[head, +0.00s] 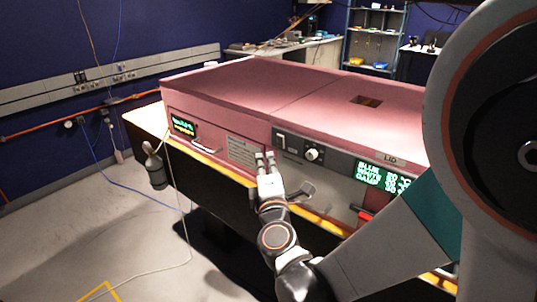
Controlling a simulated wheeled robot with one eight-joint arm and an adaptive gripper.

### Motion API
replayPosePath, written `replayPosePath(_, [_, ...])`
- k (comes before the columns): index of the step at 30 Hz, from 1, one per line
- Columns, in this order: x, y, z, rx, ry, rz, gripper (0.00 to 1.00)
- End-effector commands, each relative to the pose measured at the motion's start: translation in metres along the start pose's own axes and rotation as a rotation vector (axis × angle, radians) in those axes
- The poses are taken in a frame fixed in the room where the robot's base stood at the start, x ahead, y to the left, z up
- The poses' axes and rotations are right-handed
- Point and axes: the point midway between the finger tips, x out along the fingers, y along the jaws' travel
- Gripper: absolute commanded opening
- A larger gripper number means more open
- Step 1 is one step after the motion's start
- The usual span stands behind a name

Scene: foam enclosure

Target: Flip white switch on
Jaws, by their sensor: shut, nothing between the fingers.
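A small pale switch (280,141) sits at the left end of a dark control panel (342,166) on the front of a pink foam box. I cannot tell which way it is set. My gripper (265,157) is shut and empty, pointing up and away in front of the box. In the picture its fingertips are just left of and slightly below the switch. I see no contact with the switch, though the depth gap is hard to judge.
A round white knob (312,154) is right of the switch, with a green-text display (382,178) farther right. A grey handle-like part (303,192) and a red part (364,214) are lower down. Another display (183,125) is at left. Floor is open at left.

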Motion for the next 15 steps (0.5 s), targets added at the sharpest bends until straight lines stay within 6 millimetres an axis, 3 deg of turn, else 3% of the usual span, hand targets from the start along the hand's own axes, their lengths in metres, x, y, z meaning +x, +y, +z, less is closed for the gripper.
replayPosePath(5, [0.035, -0.001, 0.001, -0.001, -0.002, 0.0, 0.0])
replayPosePath(9, [0.047, -0.002, 0.018, -0.001, -0.002, -0.001, 0.0])
replayPosePath(15, [0.057, -0.001, 0.027, 0.001, 0.0, 0.0, 0.0])
